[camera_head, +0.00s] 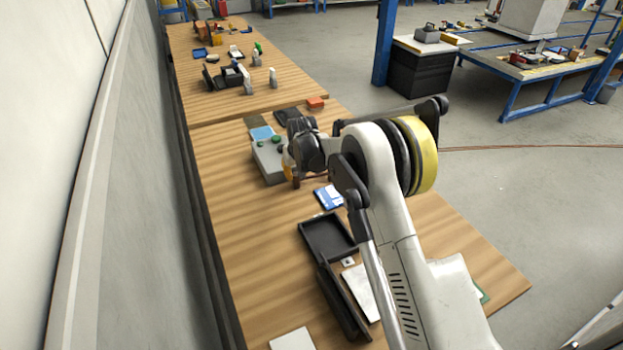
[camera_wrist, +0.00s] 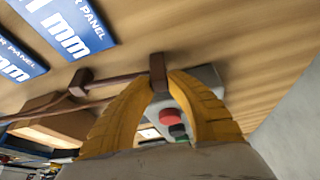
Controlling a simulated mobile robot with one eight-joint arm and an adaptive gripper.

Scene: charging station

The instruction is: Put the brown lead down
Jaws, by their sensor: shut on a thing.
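The brown lead (camera_wrist: 157,68) has a brown block-like end between my gripper's yellow fingertips in the wrist view. A second brown block (camera_wrist: 81,82) lies left of it, with thin brown cable around it. My gripper (camera_wrist: 160,78) is shut on the brown lead. In the head view my gripper (camera_head: 291,166) is over the wooden table, beside a grey box with green buttons (camera_head: 268,162). A brown piece of the lead (camera_head: 296,182) shows below the gripper. I cannot tell whether the lead touches the table (camera_head: 270,230).
A blue-and-white card (camera_head: 329,197) lies just right of the gripper. A black tray (camera_head: 327,238) stands nearer. An orange block (camera_head: 315,103) and a dark pad (camera_head: 286,115) lie behind. Bare wood shows left of the tray. A thin brown line (camera_head: 530,148) runs off right.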

